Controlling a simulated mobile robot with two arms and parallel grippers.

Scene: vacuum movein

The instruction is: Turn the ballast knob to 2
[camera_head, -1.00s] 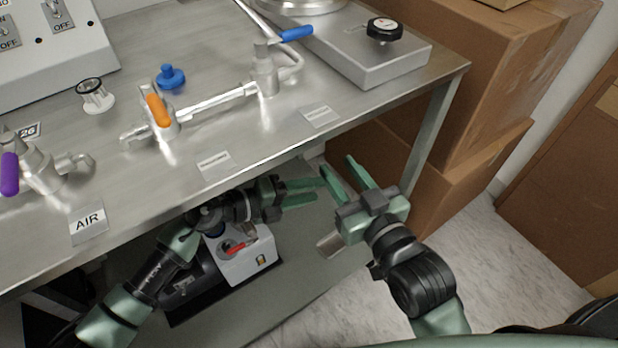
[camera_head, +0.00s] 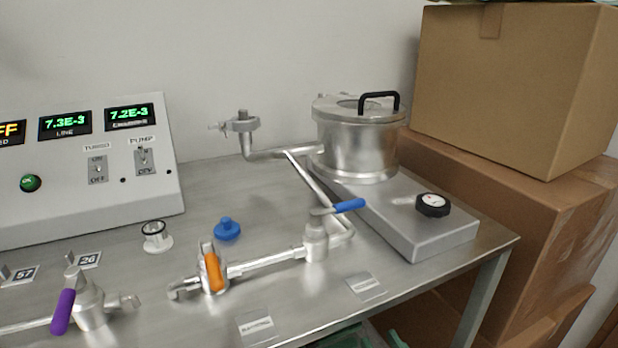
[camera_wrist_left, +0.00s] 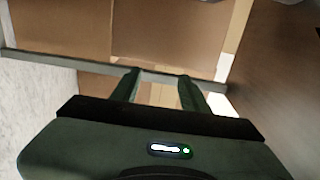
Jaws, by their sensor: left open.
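The ballast knob cannot be made out in the current views. The pump under the table, seen earlier with a red part on its pale housing, is out of view. My left gripper (camera_wrist_left: 157,88) is open in the left wrist view, its two dark green fingers apart with nothing between them. It faces a grey bar and brown cardboard.
The steel table (camera_head: 420,290) carries an orange-handled valve (camera_head: 213,271), a blue-handled valve (camera_head: 316,238), a purple-handled valve (camera_head: 64,311) and a metal chamber (camera_head: 358,145). A black-rimmed dial (camera_head: 432,204) sits on the chamber's base. Cardboard boxes (camera_head: 515,90) stand at the right.

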